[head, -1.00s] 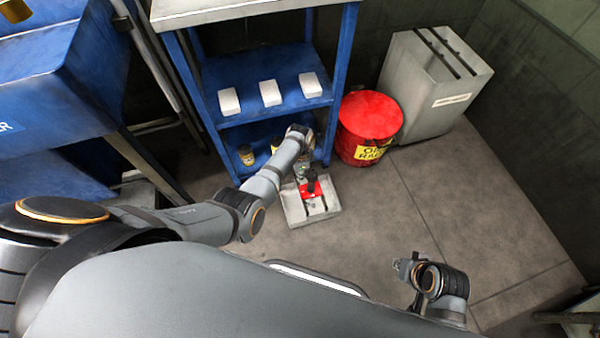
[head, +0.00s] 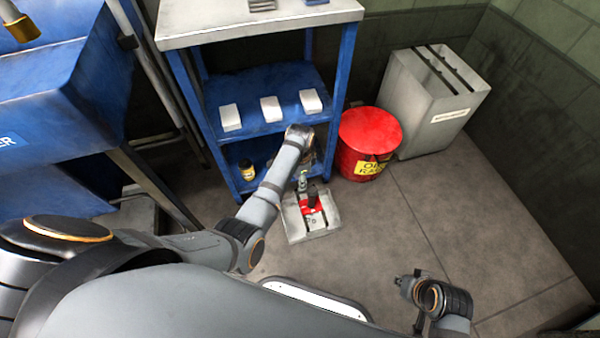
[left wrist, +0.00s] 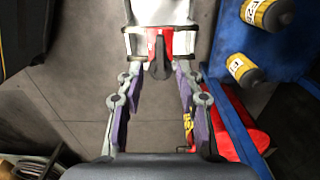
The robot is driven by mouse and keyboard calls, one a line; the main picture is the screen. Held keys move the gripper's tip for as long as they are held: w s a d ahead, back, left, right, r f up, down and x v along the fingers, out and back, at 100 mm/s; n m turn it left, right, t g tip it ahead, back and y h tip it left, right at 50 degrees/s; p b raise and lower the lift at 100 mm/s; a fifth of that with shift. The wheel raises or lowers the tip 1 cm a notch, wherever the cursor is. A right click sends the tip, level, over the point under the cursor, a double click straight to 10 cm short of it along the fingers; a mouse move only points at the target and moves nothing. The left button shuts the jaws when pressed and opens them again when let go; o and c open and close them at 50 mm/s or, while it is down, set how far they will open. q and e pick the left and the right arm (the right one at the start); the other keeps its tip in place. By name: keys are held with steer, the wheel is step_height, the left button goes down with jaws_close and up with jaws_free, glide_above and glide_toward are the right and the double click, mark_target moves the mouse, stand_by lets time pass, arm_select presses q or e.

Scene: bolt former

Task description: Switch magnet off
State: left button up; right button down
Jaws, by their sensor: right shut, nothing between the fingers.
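The magnet is a red block with a black lever (head: 313,199), on a grey slotted plate (head: 325,229) on the floor before the blue shelf. In the left wrist view the red block and its black lever (left wrist: 159,62) lie straight ahead, framed by the fingertips. My left gripper (left wrist: 157,85) is open, with nothing between its fingers. My right gripper (head: 403,283) is shut and empty, low over the floor at the right.
A blue shelf (head: 255,95) with white boxes (head: 271,109) and yellow-labelled jars (head: 247,169) stands behind. A red oily-rag bin (head: 369,135) and a grey slotted bin (head: 432,100) stand to its right. A blue machine (head: 60,90) is at the left. The right floor is clear.

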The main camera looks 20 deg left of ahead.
arm_select(q)
step_height(320, 180, up, 5)
stand_by(0.6)
